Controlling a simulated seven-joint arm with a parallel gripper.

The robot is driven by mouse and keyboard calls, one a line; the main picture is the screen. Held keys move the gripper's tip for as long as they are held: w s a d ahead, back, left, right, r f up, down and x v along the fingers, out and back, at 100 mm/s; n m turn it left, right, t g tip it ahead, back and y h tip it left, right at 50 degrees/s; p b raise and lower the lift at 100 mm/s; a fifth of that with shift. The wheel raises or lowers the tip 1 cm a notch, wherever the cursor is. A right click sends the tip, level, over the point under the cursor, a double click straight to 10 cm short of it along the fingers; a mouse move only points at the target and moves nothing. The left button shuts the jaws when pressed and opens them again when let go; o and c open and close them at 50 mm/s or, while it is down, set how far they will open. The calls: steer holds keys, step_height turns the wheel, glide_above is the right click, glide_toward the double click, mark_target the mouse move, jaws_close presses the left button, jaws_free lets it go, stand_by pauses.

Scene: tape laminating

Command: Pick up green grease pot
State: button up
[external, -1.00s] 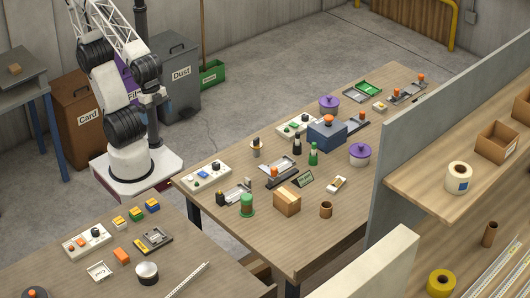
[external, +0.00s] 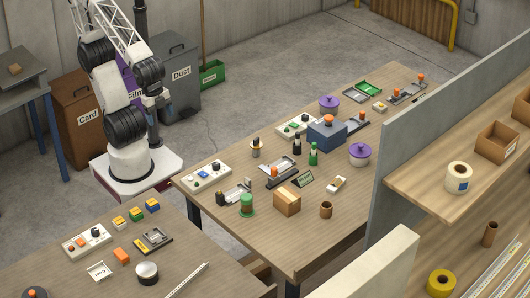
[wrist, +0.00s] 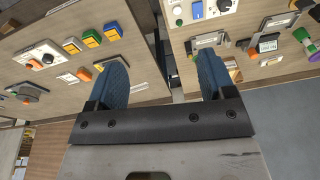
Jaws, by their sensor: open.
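The green grease pot (external: 246,204) stands upright near the front left of the middle table in the external view, a short squat green cylinder. My gripper's fingers do not show clearly in the external view.
A cardboard box (external: 287,201) and a brown cup (external: 326,209) stand right of the pot. A silver device (external: 236,191) and white control panel (external: 206,175) lie behind it. The left table holds coloured blocks (external: 136,213). A grey partition (external: 440,120) borders the middle table.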

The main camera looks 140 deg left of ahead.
steer(key=w+a+f+m+g+y, duration=0.1)
steer(key=w+m+y, duration=0.1)
steer(key=w, duration=0.3)
steer(key=w+a+f+m+g+y, duration=0.1)
steer(key=w+a+f+m, duration=0.1)
steer(key=w, duration=0.3)
steer(key=m+y, duration=0.9)
steer(key=m, duration=0.4)
glide_toward(245, 197)
steer(key=x, duration=0.3)
steer(key=shift+w+d+f, duration=0.15)
steer(key=shift+x, duration=1.3)
steer(key=shift+x, duration=2.6)
